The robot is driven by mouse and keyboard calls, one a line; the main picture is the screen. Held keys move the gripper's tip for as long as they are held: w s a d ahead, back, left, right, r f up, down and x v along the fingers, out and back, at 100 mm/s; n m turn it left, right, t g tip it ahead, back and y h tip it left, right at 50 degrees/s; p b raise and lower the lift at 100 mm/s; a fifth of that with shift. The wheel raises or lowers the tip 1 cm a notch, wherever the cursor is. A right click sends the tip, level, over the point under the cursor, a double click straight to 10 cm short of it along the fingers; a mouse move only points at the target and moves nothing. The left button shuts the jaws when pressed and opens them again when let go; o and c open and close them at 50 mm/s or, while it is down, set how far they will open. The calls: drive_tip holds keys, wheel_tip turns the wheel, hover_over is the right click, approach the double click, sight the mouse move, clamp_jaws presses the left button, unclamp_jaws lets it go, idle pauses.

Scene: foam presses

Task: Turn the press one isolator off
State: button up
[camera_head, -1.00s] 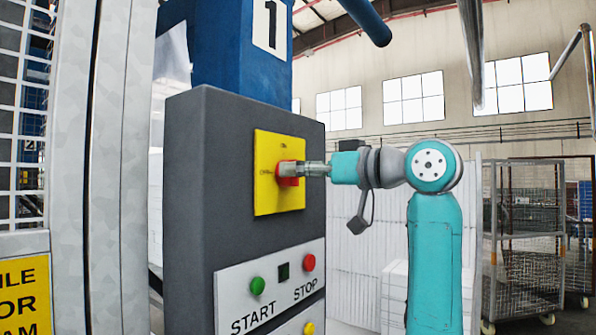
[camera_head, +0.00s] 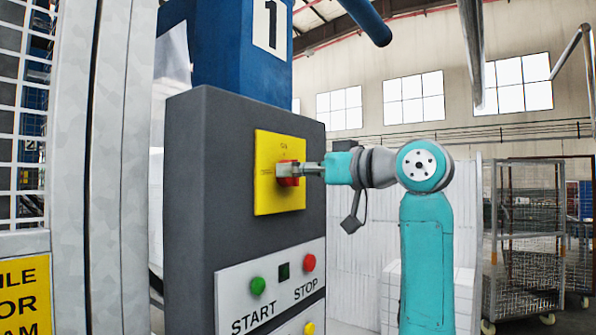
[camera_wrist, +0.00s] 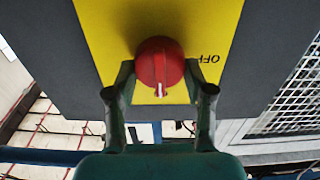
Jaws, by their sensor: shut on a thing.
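The press one isolator is a round red knob (camera_head: 287,174) on a yellow plate (camera_head: 268,195), on the front of the dark grey cabinet. My gripper (camera_head: 300,169) reaches it from the right and is shut on the knob. In the wrist view the red knob (camera_wrist: 160,62) sits between the two fingers of my gripper (camera_wrist: 162,88). Its white mark points down in that picture. The OFF label (camera_wrist: 208,58) shows upside down to the right of the knob, out of line with the mark. The fingers hide part of the knob in the head view.
Below the plate are a green START button (camera_head: 257,286), a red STOP button (camera_head: 309,263) and a yellow button (camera_head: 309,328). A mesh guard (camera_head: 24,120) stands at the left. Wire cage trolleys (camera_head: 525,240) stand at the right, behind my arm.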

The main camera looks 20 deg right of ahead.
drive_tip(key=n, duration=0.4)
drive_tip(key=shift+a+n, duration=0.1)
drive_tip(key=shift+n, duration=0.3)
drive_tip(key=n, duration=0.4)
drive_tip(key=shift+s+f+n, duration=0.1)
drive_tip(key=shift+n, duration=0.2)
drive_tip(key=n, duration=0.4)
drive_tip(key=shift+a+f, duration=0.1)
drive_tip(key=shift+f+n, duration=0.1)
drive_tip(key=shift+n, duration=2)
drive_tip(key=o, duration=1.2)
drive_tip(key=shift+c, duration=0.2)
